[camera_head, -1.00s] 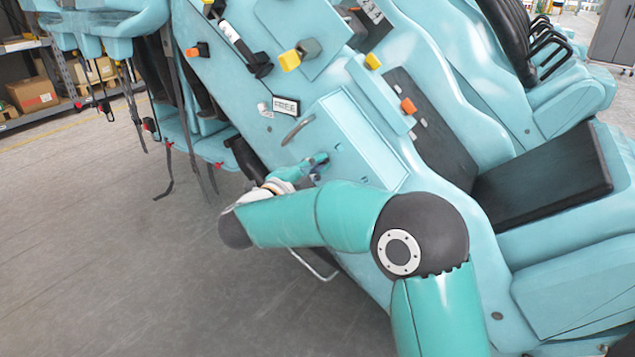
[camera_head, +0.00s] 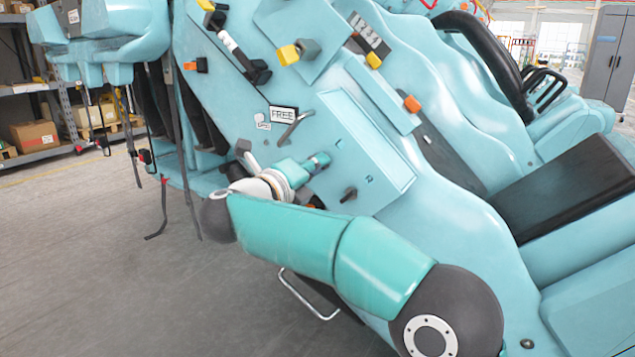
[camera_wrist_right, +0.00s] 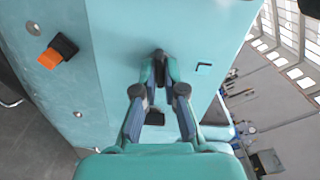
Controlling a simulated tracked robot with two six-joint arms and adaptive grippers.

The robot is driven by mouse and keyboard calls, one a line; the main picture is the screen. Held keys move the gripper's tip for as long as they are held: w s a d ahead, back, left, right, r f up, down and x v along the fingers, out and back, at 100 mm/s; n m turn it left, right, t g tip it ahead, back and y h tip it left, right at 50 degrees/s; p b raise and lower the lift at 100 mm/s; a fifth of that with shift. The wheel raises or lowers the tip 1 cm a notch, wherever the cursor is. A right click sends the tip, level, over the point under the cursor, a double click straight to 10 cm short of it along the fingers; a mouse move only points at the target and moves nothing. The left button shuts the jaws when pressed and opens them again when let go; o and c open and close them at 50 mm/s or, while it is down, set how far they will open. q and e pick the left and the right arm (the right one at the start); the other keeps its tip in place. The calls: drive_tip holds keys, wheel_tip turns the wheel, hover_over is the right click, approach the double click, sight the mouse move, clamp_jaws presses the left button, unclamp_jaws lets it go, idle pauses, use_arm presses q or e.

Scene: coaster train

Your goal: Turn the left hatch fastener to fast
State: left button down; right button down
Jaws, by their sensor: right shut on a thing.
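The hatch is a pale teal raised panel (camera_head: 385,190) on the side of the coaster car. My right gripper (camera_head: 319,160) is at the panel's left part, shut on the left hatch fastener. In the right wrist view, its fingertips (camera_wrist_right: 160,70) close around the dark knob of the left fastener (camera_wrist_right: 159,54). The fingers hide much of the knob, so its exact angle is hard to tell. A second dark fastener (camera_head: 348,194) sits lower right on the panel, apart from the gripper. My left gripper is not in view.
A sign reading FREE (camera_head: 283,114) and a grey lever handle (camera_head: 296,127) are just above the gripper. Yellow and orange knobs (camera_head: 289,54) stand out higher on the car. A metal loop handle (camera_head: 305,296) hangs below my arm. Open floor lies at left.

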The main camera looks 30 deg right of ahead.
drive_tip(key=shift+f+m+b, duration=0.35)
drive_tip(key=shift+m+b, duration=0.45)
drive_tip(key=shift+m, duration=0.1)
drive_tip(key=c, duration=1.3)
unclamp_jaws()
drive_tip(key=shift+w, duration=0.1)
drive_tip(key=shift+o, duration=0.2)
drive_tip(key=shift+r, duration=0.1)
drive_tip(key=v, duration=1.2)
